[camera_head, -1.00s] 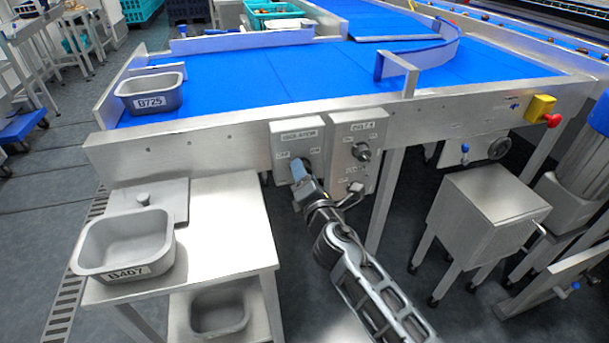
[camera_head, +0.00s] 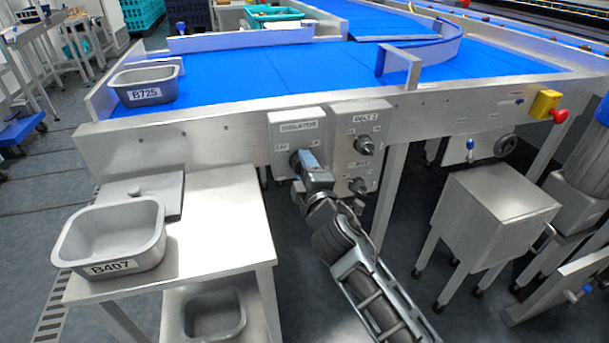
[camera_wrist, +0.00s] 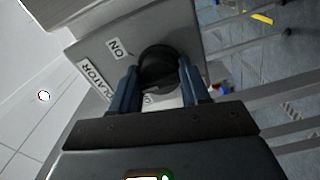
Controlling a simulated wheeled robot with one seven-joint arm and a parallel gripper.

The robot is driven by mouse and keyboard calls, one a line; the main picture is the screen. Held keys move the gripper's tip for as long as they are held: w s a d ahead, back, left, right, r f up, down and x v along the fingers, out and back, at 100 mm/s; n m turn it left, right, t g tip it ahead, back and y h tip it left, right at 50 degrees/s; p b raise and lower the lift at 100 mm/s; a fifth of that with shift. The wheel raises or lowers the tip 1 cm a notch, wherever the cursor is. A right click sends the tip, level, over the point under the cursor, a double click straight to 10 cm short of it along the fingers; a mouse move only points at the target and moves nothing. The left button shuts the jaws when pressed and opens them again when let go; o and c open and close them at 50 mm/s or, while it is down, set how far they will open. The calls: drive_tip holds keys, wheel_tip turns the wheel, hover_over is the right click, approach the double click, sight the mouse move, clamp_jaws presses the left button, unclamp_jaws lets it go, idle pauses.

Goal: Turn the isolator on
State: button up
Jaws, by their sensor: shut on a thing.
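The isolator (camera_head: 284,127) is a grey box with a labelled face on the front rail of the blue conveyor. In the wrist view its plate (camera_wrist: 97,48) shows the word ON beside a round black knob (camera_wrist: 158,68). My gripper (camera_head: 303,160) is at the front of the box. In the wrist view its two blue fingers (camera_wrist: 159,88) stand on either side of the knob and are shut on it. The fingers and wrist hide part of the knob and the lower label, so I cannot tell the knob's setting.
A second control box marked BELT 2 (camera_head: 359,116), with knobs, is just right of the isolator. A steel table (camera_head: 215,205) with tray B407 (camera_head: 75,238) stands at the left. A yellow box with a red button (camera_head: 545,103) is on the right rail.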

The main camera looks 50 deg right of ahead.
drive_tip(key=m+b, duration=0.2)
drive_tip(key=m, duration=0.1)
drive_tip(key=m+b, duration=0.1)
drive_tip(key=shift+f+m, duration=0.25)
drive_tip(key=shift+m, duration=0.05)
drive_tip(key=m+b, duration=0.2)
drive_tip(key=m, duration=0.2)
drive_tip(key=shift+b, duration=0.35)
drive_tip(key=shift+r+m, duration=0.1)
drive_tip(key=shift+m, duration=0.2)
drive_tip(key=o, duration=1)
drive_tip(key=shift+o, duration=0.2)
drive_tip(key=shift+r, duration=0.1)
drive_tip(key=shift+s, duration=0.1)
drive_tip(key=v, duration=0.7)
drive_tip(key=shift+s+a, duration=0.25)
